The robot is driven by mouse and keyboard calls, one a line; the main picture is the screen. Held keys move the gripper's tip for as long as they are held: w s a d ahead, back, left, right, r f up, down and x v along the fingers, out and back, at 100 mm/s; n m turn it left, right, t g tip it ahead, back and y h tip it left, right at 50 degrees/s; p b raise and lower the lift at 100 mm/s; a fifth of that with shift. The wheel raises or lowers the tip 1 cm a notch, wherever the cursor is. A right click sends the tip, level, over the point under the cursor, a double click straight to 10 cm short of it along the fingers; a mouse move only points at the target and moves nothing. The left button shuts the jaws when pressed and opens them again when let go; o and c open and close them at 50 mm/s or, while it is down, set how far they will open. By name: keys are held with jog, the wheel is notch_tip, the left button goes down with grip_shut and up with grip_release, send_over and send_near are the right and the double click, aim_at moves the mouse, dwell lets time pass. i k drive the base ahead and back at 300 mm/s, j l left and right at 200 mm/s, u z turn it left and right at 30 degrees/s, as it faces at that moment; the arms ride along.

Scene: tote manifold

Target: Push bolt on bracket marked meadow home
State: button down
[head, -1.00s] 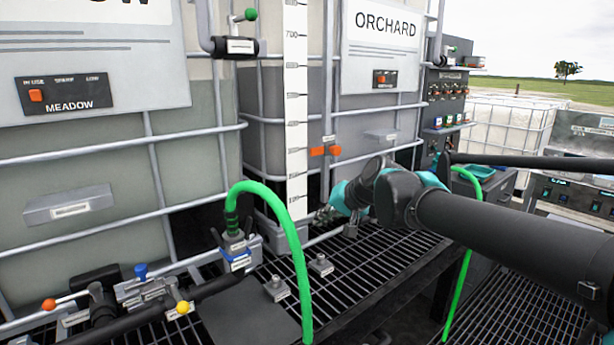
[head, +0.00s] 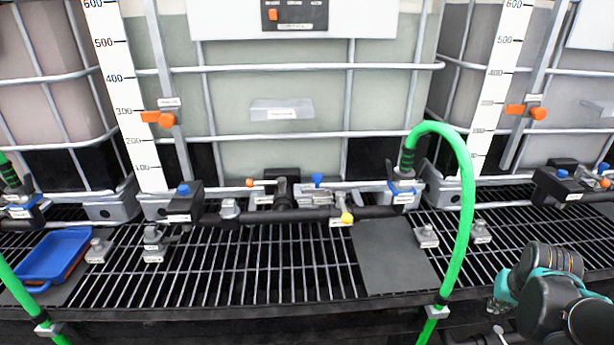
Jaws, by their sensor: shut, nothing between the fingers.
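The pale tote whose front plate is cut off at the top stands in the middle; its name is out of view now, but the earlier frame reads MEADOW on it. In front of it a small metal latch bracket with a sliding bolt (head: 318,197) and a blue knob (head: 318,180) sits on the pipe line. A yellow knob (head: 347,217) and an orange knob (head: 249,183) are beside it. The small labels are unreadable, so I cannot tell which is marked meadow. My gripper (head: 496,306) is at the lower right, far from the bracket, shut and empty, its fingers small and partly hidden.
A green hose (head: 466,190) arches between my gripper and the latch. A dark flat plate (head: 393,257) lies on the grating (head: 270,265). A blue tray (head: 55,255) is at the left. Several small metal blocks, such as one at the right (head: 427,237), stand on the grating.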

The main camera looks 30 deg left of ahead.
aim_at(317, 178)
jog(key=k+j+u, duration=0.1)
jog(key=u, duration=0.25)
jog(key=j+u, duration=0.2)
jog(key=u, duration=0.15)
jog(key=k+j+u, duration=0.1)
jog(key=u, duration=0.25)
